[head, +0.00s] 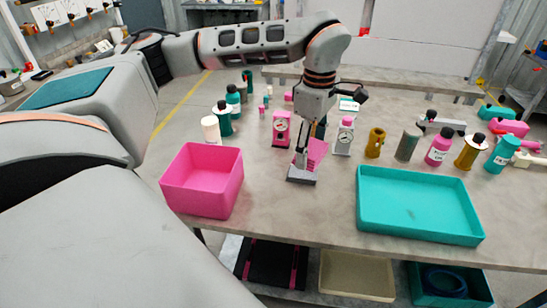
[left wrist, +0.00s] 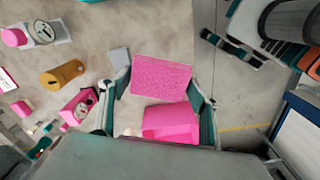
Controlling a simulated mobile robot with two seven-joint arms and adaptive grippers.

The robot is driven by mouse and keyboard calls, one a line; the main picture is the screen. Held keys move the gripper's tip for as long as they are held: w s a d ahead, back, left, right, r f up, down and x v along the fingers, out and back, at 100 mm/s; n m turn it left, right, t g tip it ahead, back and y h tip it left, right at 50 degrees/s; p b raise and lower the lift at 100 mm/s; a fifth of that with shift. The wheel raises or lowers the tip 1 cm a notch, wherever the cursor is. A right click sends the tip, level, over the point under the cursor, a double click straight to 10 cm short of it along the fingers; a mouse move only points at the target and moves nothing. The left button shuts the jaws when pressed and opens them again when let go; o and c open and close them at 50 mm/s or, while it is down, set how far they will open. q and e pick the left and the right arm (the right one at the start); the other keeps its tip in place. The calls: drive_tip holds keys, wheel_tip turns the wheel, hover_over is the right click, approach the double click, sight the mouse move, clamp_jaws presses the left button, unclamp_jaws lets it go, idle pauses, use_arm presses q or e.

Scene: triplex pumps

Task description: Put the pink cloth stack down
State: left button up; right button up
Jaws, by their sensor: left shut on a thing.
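The pink cloth stack (head: 318,150) is in my left gripper (head: 303,168), above the middle of the table. The gripper points down and is shut on the stack, covering part of it in the head view. In the left wrist view the stack (left wrist: 161,80) shows a rough pink face between the two fingers of the left gripper (left wrist: 160,97). A smoother pink face lies nearer the camera; I cannot tell if it belongs to the stack. Whether the stack touches the table is hidden. My right gripper is not in view.
A pink tray (head: 203,180) stands left of the gripper, and a teal tray (head: 418,205) stands right. Behind are a pink gauge pump (head: 281,129), a white gauge pump (head: 344,137) and several bottles. Bare table (head: 290,215) lies between the trays, towards the near edge.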

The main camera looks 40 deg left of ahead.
use_arm(q)
drive_tip(key=shift+s+a+r, duration=0.1)
drive_tip(key=shift+s+a, duration=0.15)
drive_tip(key=shift+s, duration=0.1)
drive_tip(key=shift+s+a+f, duration=0.15)
drive_tip(key=shift+s+f, duration=0.05)
hover_over(300, 208)
wheel_tip(300, 208, down, 14)
drive_tip(key=shift+s+f, duration=0.1)
drive_tip(key=shift+s, duration=0.05)
drive_tip(key=shift+f+b, duration=0.3)
drive_tip(key=shift+f, duration=2.3)
drive_tip(key=shift+f, duration=0.2)
drive_tip(key=o, duration=1.2)
drive_tip(key=shift+o, duration=0.2)
